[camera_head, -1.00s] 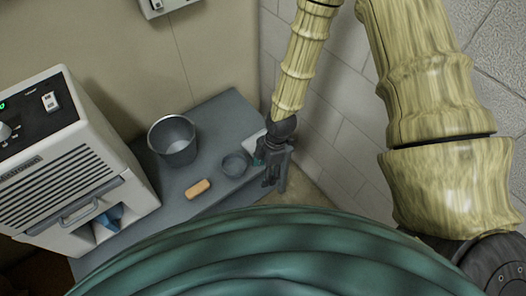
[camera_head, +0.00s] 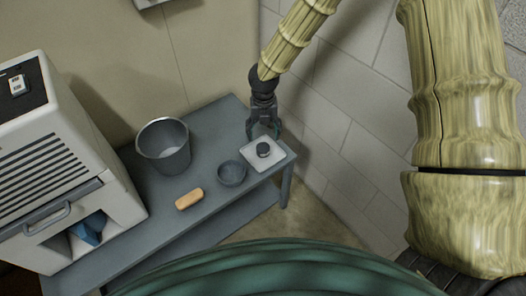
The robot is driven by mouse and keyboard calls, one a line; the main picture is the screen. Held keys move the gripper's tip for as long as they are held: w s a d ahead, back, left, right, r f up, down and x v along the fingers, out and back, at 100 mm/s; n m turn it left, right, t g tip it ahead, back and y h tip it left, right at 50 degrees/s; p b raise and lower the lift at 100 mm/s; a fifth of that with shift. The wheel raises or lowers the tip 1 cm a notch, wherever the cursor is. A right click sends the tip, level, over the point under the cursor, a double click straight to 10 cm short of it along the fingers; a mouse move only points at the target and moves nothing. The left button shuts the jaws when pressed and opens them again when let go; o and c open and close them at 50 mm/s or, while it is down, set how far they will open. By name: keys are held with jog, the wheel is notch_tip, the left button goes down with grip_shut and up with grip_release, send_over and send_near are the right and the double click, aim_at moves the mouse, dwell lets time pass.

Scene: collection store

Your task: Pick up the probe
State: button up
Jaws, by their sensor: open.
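I cannot tell for certain which thing is the probe. A small black round piece (camera_head: 263,149) sits on a white square plate (camera_head: 255,160) at the right end of the grey bench; it may be the probe. My gripper (camera_head: 264,134) is open and points down at the plate's back edge, just behind the black piece in the picture. Nothing shows between its fingers. I cannot tell how high it is above the bench or whether it touches anything.
On the grey bench (camera_head: 215,208) stand a metal bucket (camera_head: 165,158), a small grey bowl (camera_head: 231,175) and a tan block (camera_head: 189,199). A white machine (camera_head: 60,180) with a blue cloth (camera_head: 88,229) in its opening fills the left. A block wall (camera_head: 345,130) rises close on the right.

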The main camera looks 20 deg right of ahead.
aim_at(263, 146)
jog(key=f+b, duration=0.1)
jog(key=f, duration=0.3)
jog(key=f+b, duration=0.1)
jog(key=f, duration=0.3)
jog(key=shift+s+a+f, duration=0.1)
jog(key=shift+s+a, duration=0.05)
jog(key=shift+a, duration=0.05)
jog(key=c, duration=1.1)
